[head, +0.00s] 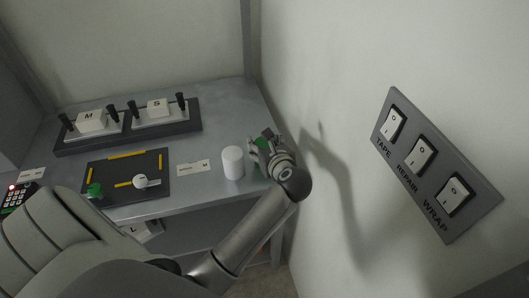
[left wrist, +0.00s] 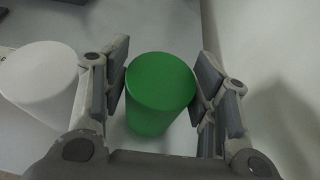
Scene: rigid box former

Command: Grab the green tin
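The green tin (left wrist: 160,90) stands upright on the grey table between the two fingers of my left gripper (left wrist: 162,85) in the left wrist view. A narrow gap shows on the tin's left side; the right finger is very close to it, and I cannot tell whether it touches. In the head view my left gripper (head: 266,148) is at the table's right end, with only a bit of the green tin (head: 261,144) showing behind the fingers. My right gripper is not in view.
A white cylinder (head: 233,162) stands just left of the tin, close to my left finger. The wall with a switch panel (head: 430,160) is close on the right.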

